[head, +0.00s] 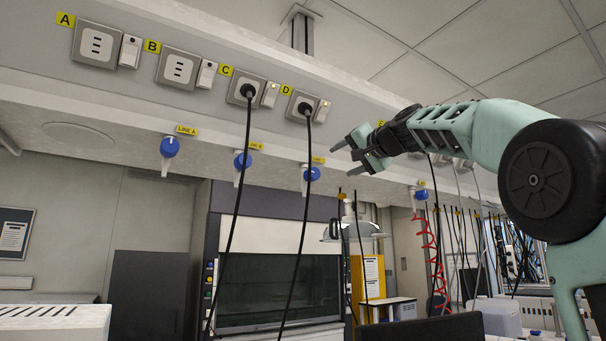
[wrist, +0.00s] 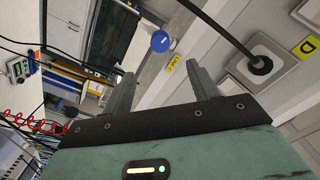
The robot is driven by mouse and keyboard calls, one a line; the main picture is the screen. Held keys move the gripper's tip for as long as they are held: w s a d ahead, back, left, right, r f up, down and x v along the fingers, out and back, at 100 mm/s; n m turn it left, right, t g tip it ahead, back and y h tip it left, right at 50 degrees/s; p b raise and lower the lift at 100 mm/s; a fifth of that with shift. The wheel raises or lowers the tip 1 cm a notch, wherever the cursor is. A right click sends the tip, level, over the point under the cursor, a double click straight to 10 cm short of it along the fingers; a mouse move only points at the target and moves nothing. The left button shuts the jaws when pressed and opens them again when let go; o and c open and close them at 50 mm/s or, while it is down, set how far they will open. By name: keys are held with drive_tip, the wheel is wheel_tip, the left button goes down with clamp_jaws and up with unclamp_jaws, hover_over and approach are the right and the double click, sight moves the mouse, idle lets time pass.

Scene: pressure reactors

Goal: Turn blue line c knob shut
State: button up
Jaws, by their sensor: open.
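The blue line C knob (head: 315,174) hangs under the shelf edge below its yellow LINE C label (head: 318,160). A black cable crosses in front of it in the head view. In the wrist view the blue knob (wrist: 162,41) and its LINE C label (wrist: 181,64) appear beyond and between my fingers. My gripper (head: 346,157) is open and empty, to the right of the knob in the head view and apart from it. Its two dark fingers also show in the wrist view (wrist: 162,88).
Blue knobs of line A (head: 170,147) and line B (head: 243,160) lie to the left; another blue knob (head: 420,194) is to the right. Black cables hang from socket C (head: 247,91) and socket D (head: 301,106). A red coiled hose (head: 432,255) hangs at the right.

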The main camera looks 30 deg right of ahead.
sight(315, 172)
drive_tip(key=w+p, duration=0.2)
drive_tip(key=w, duration=0.3)
drive_tip(key=w+p, duration=0.3)
drive_tip(key=w, duration=0.1)
drive_tip(key=w+p, duration=0.3)
drive_tip(key=w, duration=0.2)
drive_tip(key=shift+w+a+r, duration=0.15)
drive_tip(key=shift+w+a, duration=0.1)
drive_tip(key=shift+w, duration=0.1)
drive_tip(key=shift+w+p, duration=0.35)
drive_tip(key=shift+w, duration=0.3)
drive_tip(key=shift+c, duration=0.3)
drive_tip(key=c, duration=0.9)
